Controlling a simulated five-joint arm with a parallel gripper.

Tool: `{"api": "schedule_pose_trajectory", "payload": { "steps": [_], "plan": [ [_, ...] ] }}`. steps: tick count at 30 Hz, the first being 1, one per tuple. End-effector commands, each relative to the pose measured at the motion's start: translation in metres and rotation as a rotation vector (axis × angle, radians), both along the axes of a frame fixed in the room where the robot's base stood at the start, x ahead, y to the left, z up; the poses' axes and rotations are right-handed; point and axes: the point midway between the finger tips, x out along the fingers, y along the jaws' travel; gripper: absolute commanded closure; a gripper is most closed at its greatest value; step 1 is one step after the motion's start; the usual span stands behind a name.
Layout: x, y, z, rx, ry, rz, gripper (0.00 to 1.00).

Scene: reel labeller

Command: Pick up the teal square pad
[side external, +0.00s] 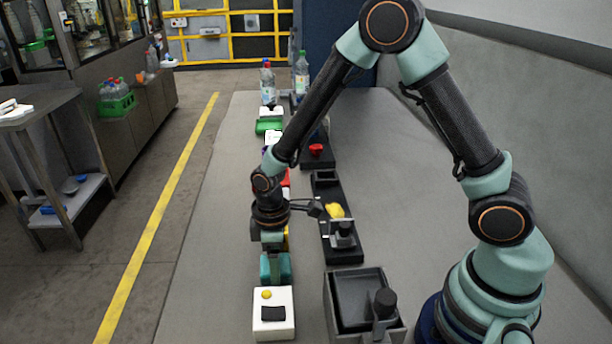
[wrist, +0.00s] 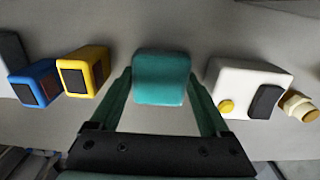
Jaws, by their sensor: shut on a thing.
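The teal square pad (wrist: 161,78) is a rounded block between the two green fingers of my gripper (wrist: 161,95) in the wrist view. The fingers are shut on its left and right sides. In the side external view the pad (side external: 275,268) is below my wrist, just behind a white box, and my gripper (side external: 274,262) points down at it. I cannot tell whether the pad's underside touches the table.
A white box (wrist: 250,88) with a yellow button and dark panel is right of the pad; yellow (wrist: 83,71) and blue (wrist: 36,82) blocks are left. A dark open bin (side external: 362,300) stands right of the white box. Bottles (side external: 268,82) stand at the far end.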

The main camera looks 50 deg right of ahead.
Motion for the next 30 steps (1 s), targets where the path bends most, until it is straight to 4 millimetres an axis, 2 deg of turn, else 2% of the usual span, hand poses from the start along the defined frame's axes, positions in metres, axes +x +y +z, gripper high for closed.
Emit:
{"api": "schedule_pose_trajectory", "payload": {
  "steps": [7,11,14,24,30],
  "plan": [
    [0.001,0.0,0.01,0.001,-0.004,0.0,0.74],
    [0.001,0.0,0.025,0.001,-0.005,0.0,0.74],
    [0.002,0.0,0.045,0.002,-0.006,0.0,0.74],
    [0.002,0.0,0.14,0.002,-0.009,0.0,0.74],
    [0.001,0.0,0.178,0.001,-0.005,0.0,0.74]
  ]
}}
